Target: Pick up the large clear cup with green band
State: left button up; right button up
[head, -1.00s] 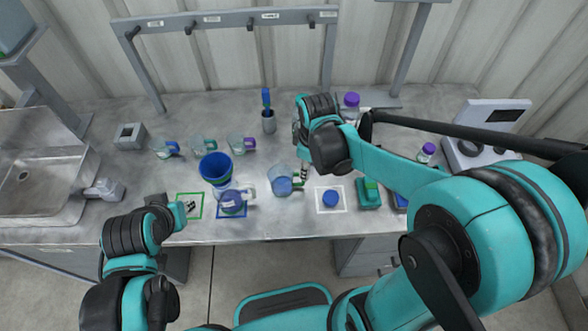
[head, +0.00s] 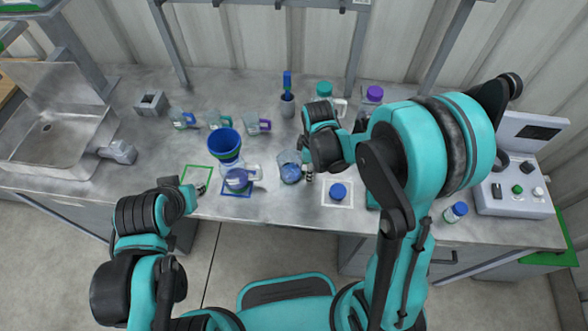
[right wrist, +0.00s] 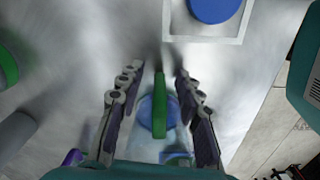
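A large clear cup (head: 289,167) with blue in its lower part stands near the front middle of the counter. In the right wrist view its green handle (right wrist: 159,105) stands between my two finger pads, with blue (right wrist: 150,112) behind it. My right gripper (head: 308,172) is just right of the cup. It is open, with a visible gap on each side of the handle (right wrist: 158,80). My left gripper (head: 201,188) is low over the green-outlined square at left, away from the cup; its finger opening is too small to tell.
A blue stacked cup (head: 225,143) and a clear purple-banded cup (head: 238,180) stand left of the clear cup. A blue disc (head: 338,191) lies in a white square to the right. Small cups (head: 255,125) stand behind. A bottle (head: 455,212) and a control box (head: 515,190) are far right.

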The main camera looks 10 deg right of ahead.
grip_shut()
jog(key=shift+r, duration=0.25)
jog(key=shift+r+p, duration=0.5)
jog(key=shift+r, duration=0.3)
jog(key=r, duration=0.1)
jog(key=r+p, duration=0.1)
jog(key=shift+s+r, duration=0.3)
jog(key=s+r+p, duration=0.1)
jog(key=s+r, duration=0.2)
jog(key=s, duration=0.2)
jog(key=s+d+r+p, duration=0.1)
jog(key=s+r+p, duration=0.1)
jog(key=s, duration=0.4)
jog(key=shift+d+r, duration=0.2)
jog(key=shift+r, duration=0.5)
dwell(1.6)
